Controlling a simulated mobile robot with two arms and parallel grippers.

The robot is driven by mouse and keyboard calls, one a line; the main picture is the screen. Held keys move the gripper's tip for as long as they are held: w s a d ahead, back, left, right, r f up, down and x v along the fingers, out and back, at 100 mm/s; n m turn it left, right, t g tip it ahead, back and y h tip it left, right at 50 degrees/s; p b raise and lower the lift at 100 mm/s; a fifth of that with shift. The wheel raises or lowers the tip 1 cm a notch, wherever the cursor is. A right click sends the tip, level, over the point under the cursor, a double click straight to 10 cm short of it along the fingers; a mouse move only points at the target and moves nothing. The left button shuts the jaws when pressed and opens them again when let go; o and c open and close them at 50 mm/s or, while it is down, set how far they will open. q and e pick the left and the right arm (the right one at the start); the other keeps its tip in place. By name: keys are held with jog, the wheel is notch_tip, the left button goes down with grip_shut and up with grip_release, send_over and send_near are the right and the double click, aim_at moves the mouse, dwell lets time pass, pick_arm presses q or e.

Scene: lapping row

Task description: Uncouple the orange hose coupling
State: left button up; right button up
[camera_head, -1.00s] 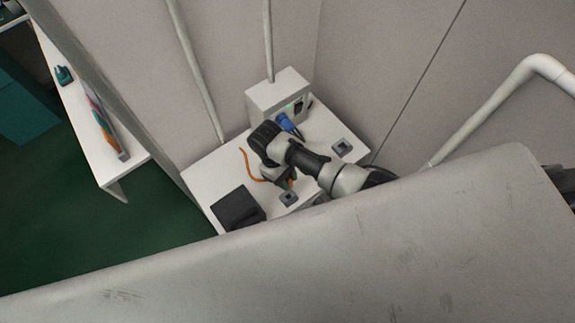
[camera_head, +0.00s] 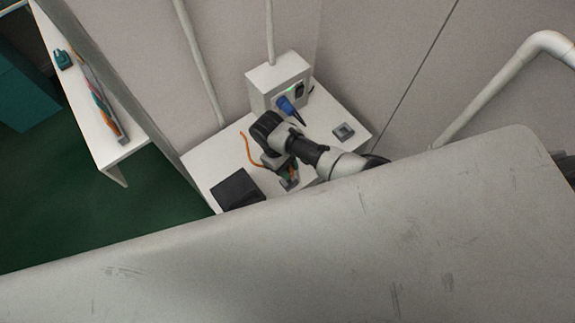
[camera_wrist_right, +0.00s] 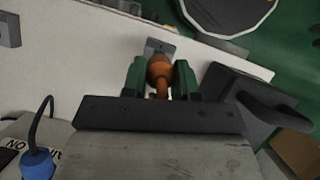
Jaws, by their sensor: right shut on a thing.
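The orange hose coupling (camera_wrist_right: 159,70) shows in the right wrist view between the two green fingers of my right gripper (camera_wrist_right: 160,78). The gripper is shut on it. Just beyond the coupling is a small grey bracket (camera_wrist_right: 160,46) on the white table; I cannot tell whether the coupling still touches it. In the head view my right gripper (camera_head: 289,174) is low over the table's near side, partly hidden by its own wrist. The orange hose (camera_head: 246,150) curves over the table left of the arm. My left gripper is not in view.
A white box (camera_head: 279,84) with a blue plug (camera_head: 287,104) stands at the table's back. A second grey bracket (camera_head: 344,131) is at the right. A black block (camera_head: 237,190) is at the front left. A large pale surface (camera_head: 300,250) fills the foreground.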

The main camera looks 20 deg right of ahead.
jog(key=shift+f+b, duration=0.75)
jog(key=shift+f, duration=0.6)
jog(key=shift+p, duration=0.65)
dwell(0.6)
jog(key=shift+f+b, duration=1.2)
jog(key=shift+f, duration=0.15)
jog(key=o, duration=1)
jog(key=shift+r, duration=0.1)
jog(key=v, duration=1)
jog(key=shift+w+a+r, duration=0.15)
jog(key=shift+w+r, duration=0.05)
jog(key=shift+r, duration=0.1)
